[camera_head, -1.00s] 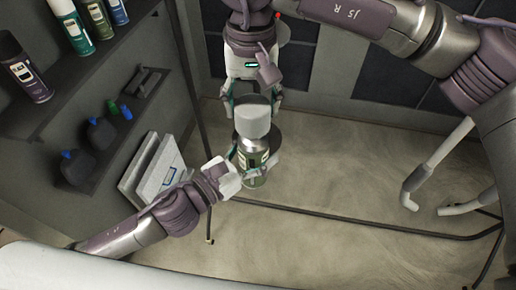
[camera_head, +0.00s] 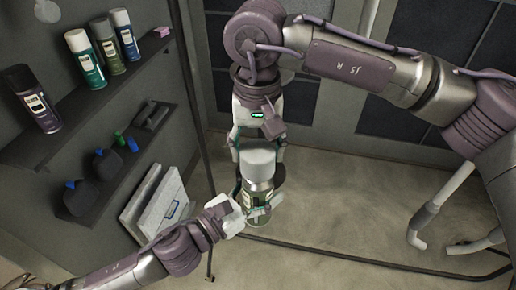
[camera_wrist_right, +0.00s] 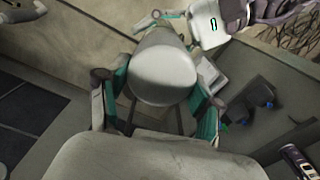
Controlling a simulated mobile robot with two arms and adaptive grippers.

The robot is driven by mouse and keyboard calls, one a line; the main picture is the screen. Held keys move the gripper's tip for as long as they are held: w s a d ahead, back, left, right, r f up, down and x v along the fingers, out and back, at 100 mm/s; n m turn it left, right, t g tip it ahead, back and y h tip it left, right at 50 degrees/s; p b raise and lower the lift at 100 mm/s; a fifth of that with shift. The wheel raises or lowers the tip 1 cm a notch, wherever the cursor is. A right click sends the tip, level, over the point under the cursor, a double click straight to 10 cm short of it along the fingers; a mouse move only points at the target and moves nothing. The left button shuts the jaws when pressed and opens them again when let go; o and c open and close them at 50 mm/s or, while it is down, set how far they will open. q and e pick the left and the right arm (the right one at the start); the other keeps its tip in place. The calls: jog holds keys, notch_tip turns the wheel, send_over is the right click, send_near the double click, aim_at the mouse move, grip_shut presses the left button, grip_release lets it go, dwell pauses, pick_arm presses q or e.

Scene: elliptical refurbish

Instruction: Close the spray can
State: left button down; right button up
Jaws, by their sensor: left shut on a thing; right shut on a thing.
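A green spray can (camera_head: 259,197) stands roughly upright in mid-air in the head view, with a pale grey cap (camera_head: 258,165) at its top. My left gripper (camera_head: 257,207) is shut on the can's body from the lower left. My right gripper (camera_head: 258,153) comes from above and is shut on the cap, a finger on each side. In the right wrist view the cap (camera_wrist_right: 163,77) fills the space between the green-padded fingers. It hides most of the can, so I cannot tell whether it is fully seated.
A wall shelf (camera_head: 88,105) at left holds several spray cans (camera_head: 86,60). A lower shelf holds dark bottles (camera_head: 107,164) with blue and green caps. A white case (camera_head: 153,207) stands below. A thin dark pole (camera_head: 190,110) rises left of the grippers.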

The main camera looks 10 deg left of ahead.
jog(key=shift+f, duration=0.85)
jog(key=shift+f, duration=0.65)
jog(key=o, duration=0.8)
notch_tip(320, 180, up, 12)
dwell(0.7)
